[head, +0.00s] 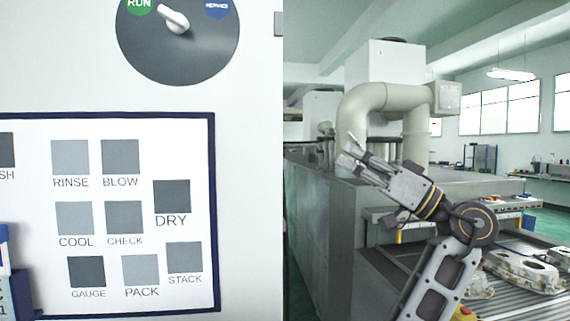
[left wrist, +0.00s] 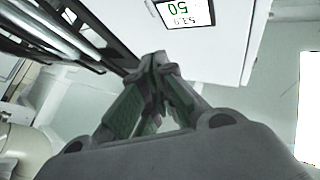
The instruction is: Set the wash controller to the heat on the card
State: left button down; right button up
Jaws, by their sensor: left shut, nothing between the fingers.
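In the left wrist view a white box carries a small display (left wrist: 184,12), seen upside down, with figures that look like 50 in green and 53.9 in black. I cannot tell for sure that this is the wash controller. My left gripper (head: 352,151) is raised in front of the grey machine in the head view. In the left wrist view its fingertips (left wrist: 158,62) are together and empty, below the display in the picture; contact with the box cannot be told. I cannot identify a heat card. My right gripper is not in view.
A dark dial (head: 178,45) marked RUN and SERVICE sits on the white wall above a blue-framed board (head: 150,215) of labelled grey squares. A grey machine (head: 325,225) with a beige duct (head: 385,97) stands behind my arm. Castings (head: 525,270) lie on a conveyor at right.

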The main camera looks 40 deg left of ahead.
pick_arm(q)
jog(key=shift+s+a, duration=0.1)
dwell(0.4)
jog(key=s+a, duration=0.5)
jog(key=s, duration=0.1)
jog(key=shift+s+a+b, duration=0.3)
dwell(0.4)
dwell(1.5)
jog(key=shift+s+a+b, duration=0.25)
jog(key=shift+s+b, duration=0.05)
jog(key=shift+b, duration=0.3)
